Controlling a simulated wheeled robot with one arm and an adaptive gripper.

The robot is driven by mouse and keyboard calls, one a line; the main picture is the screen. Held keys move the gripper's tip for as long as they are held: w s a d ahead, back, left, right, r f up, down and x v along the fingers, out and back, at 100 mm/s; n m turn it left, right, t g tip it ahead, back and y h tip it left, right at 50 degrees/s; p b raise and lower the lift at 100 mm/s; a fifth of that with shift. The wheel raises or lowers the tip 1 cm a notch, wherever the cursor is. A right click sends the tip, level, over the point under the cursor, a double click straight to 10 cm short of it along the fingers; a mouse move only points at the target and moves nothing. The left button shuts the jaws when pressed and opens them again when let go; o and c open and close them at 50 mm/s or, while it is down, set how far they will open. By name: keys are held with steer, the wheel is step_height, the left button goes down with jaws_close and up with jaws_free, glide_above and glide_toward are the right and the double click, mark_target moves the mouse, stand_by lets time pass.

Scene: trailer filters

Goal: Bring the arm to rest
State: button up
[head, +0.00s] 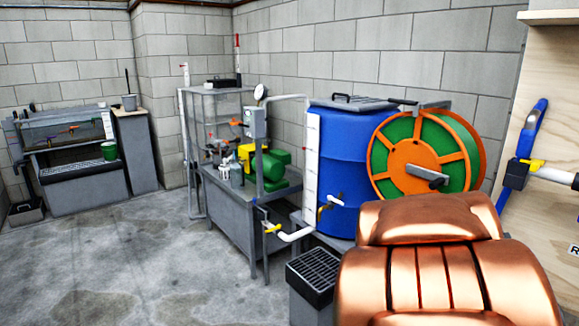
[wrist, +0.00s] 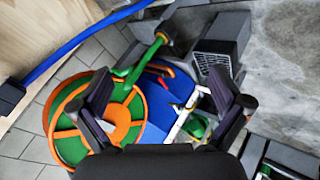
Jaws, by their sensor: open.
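My gripper (wrist: 162,88) shows in the wrist view with its two dark fingers spread wide apart. Nothing is held between the fingers. Behind the gap, at some distance, are a blue barrel (wrist: 157,108) and an orange and green hose reel (wrist: 62,118). The gripper does not show in the head view. There a copper-coloured part of my arm fills the lower right and hides the floor behind it.
In the head view the blue barrel (head: 345,160) and hose reel (head: 400,132) stand behind my arm. A grey bench (head: 230,205) with a green pump (head: 270,165) is left of them. A black grate box (head: 313,275) stands in front. Open concrete floor (head: 130,270) lies left.

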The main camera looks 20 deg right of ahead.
steer(key=a+f+y, duration=0.3)
steer(key=a+f, duration=0.1)
steer(key=a, duration=0.8)
steer(key=s+a+f+n+g+y, duration=0.15)
steer(key=s+a+g, duration=0.25)
steer(key=s+a, duration=0.5)
steer(key=s+a+n+g+y, duration=0.1)
steer(key=s+a+g+y, duration=0.35)
steer(key=a, duration=0.75)
step_height(320, 180, up, 17)
steer(key=t+h+p, duration=0.1)
steer(key=t+p, duration=0.2)
steer(key=p, duration=1.2)
steer(key=shift+w+m+h+p, duration=0.15)
steer(key=shift+m+h+p, duration=0.15)
steer(key=shift+m+p, duration=0.05)
